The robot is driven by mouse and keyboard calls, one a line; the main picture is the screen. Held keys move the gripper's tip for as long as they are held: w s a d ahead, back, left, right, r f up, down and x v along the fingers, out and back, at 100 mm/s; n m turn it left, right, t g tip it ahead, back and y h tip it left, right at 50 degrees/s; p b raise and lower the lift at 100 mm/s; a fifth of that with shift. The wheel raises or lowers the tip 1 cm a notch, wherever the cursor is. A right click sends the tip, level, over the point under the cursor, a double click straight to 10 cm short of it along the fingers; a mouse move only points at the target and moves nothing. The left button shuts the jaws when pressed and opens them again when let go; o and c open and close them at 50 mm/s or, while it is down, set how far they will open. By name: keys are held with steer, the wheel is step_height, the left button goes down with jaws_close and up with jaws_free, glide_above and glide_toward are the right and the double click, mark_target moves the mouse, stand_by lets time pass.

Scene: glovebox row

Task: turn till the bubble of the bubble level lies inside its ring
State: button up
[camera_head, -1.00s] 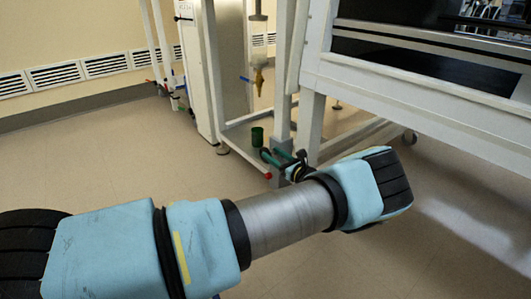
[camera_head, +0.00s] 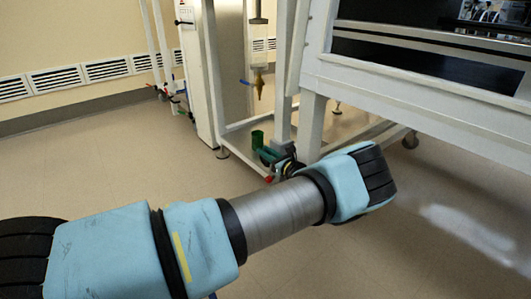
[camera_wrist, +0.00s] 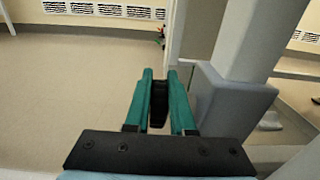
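No bubble level, bubble or ring can be made out in either view. My gripper (camera_wrist: 159,74) shows in the wrist view as two teal fingers a short way apart. A black, rounded piece (camera_wrist: 158,104) lies between them; I cannot tell whether it is gripped or part of the gripper. In the head view my gripper is low beside the base of a pale post (camera_head: 283,110), partly hidden behind my wrist. In the wrist view a thick grey post (camera_wrist: 246,40) with a grey block at its foot stands right of the fingers.
The big white glovebox frame (camera_head: 420,90) fills the right. Open floor (camera_head: 90,170) lies left.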

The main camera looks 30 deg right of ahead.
jaws_close()
steer(key=shift+s+f+b, duration=0.1)
steer(key=shift+f+b, duration=0.05)
steer(key=shift+b, duration=0.2)
